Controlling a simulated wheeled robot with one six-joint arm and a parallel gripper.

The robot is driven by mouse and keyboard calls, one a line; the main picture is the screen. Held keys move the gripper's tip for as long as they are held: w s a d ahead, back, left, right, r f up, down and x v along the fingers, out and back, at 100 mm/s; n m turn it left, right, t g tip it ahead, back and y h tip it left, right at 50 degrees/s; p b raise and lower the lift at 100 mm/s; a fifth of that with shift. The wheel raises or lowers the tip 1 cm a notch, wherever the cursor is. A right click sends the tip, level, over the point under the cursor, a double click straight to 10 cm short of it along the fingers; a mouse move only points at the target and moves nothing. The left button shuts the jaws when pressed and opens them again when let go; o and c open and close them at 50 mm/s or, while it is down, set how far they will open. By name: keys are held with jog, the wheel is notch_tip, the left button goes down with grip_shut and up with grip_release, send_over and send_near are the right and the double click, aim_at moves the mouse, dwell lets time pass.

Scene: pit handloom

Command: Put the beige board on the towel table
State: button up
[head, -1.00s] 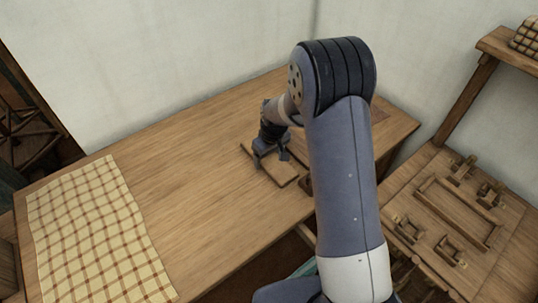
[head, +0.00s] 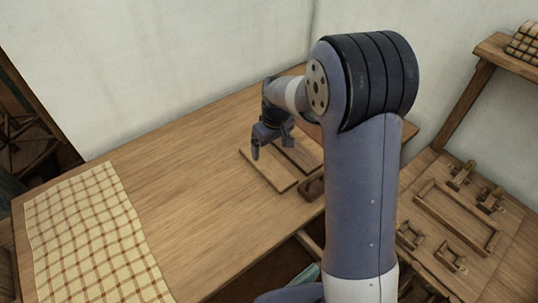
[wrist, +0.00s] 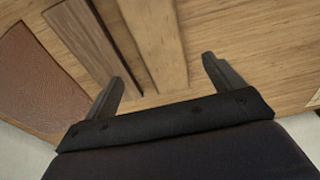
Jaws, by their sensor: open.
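The beige board (head: 265,172) is a flat, light wooden piece lying on a large wooden table (head: 195,165), towards its right part. It also shows in the wrist view (wrist: 157,40), running between my fingers in the picture. My gripper (head: 271,148) is open and empty, just above the board and apart from it. Its two fingers show spread in the wrist view (wrist: 164,72). A checked cream towel (head: 92,235) lies flat on the left end of this same table. I cannot tell whether another table is meant by the towel table.
A darker board (head: 300,153) lies close beside the beige one, and a small brown wooden piece (head: 312,186) is near the front edge. A side table with a wooden frame (head: 455,215) and small stands is at right. The table's middle is clear.

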jog(key=shift+s+d+r, duration=0.1)
jog(key=shift+r, duration=0.75)
jog(key=shift+s+d+r, duration=0.1)
jog(key=shift+r, duration=0.7)
